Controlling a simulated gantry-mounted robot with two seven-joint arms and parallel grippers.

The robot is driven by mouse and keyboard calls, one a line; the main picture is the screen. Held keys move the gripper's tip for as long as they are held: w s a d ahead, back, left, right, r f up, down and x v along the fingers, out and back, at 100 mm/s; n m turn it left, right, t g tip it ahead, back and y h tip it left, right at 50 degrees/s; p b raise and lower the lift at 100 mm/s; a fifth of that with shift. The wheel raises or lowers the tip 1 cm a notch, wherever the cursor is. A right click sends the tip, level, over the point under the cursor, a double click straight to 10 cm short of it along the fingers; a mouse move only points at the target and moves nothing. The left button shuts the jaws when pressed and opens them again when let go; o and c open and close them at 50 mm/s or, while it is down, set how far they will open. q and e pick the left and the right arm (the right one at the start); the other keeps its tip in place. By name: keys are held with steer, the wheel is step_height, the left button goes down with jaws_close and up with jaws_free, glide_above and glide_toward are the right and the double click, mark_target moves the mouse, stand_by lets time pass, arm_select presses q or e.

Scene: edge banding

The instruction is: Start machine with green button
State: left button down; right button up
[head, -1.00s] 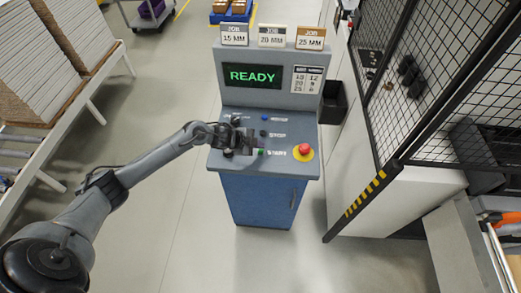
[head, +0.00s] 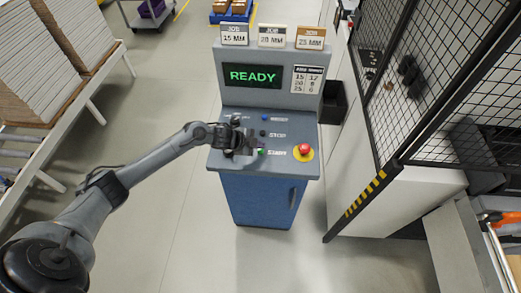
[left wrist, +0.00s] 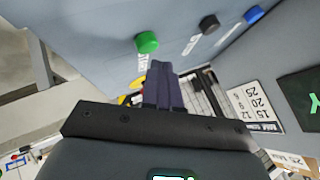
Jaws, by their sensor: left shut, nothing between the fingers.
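The green START button (head: 261,152) sits on the sloped top of the grey control console (head: 236,113), left of its START label. In the left wrist view the green button (left wrist: 147,43) stands just beyond my left fingertips (left wrist: 160,68). My left gripper (head: 252,146) is shut and empty, held over the panel just left of the button. Whether the fingertips touch the button cannot be told. The console screen (head: 252,76) reads READY. My right gripper is not in view.
A black STOP button (head: 264,133), a blue button (head: 265,118) and a red emergency stop (head: 304,149) share the panel. Job cards (head: 272,36) stand on top. A black mesh fence (head: 440,70) is at right; stacked boards (head: 45,60) are at left.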

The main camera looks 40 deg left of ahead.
arm_select(q)
steer(key=shift+f, duration=0.35)
steer(key=shift+f, duration=0.15)
stand_by(0.4)
